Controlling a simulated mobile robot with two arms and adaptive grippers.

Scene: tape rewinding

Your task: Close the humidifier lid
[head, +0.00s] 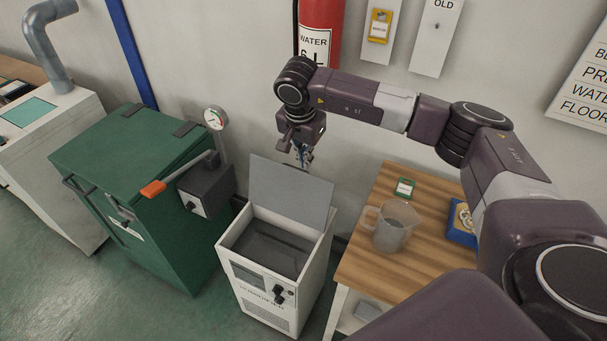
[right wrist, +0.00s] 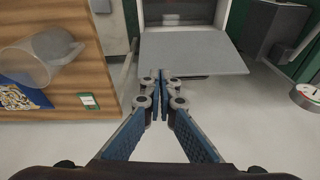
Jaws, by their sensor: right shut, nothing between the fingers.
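The humidifier (head: 265,265) is a white floor-standing box with a dark open tank. Its grey lid (head: 291,194) stands raised at the back edge, tilted backward, and the lid also shows in the right wrist view (right wrist: 192,52). My right gripper (head: 301,160) is behind and above the lid's top edge, near the wall. In the right wrist view the gripper (right wrist: 161,75) is shut and empty, with its fingertips just short of the lid's edge; I cannot tell whether they touch. My left gripper is not in view.
A green cabinet (head: 125,160) and a gauge with an orange-handled lever (head: 154,188) stand left. A fire extinguisher (head: 321,30) hangs behind.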

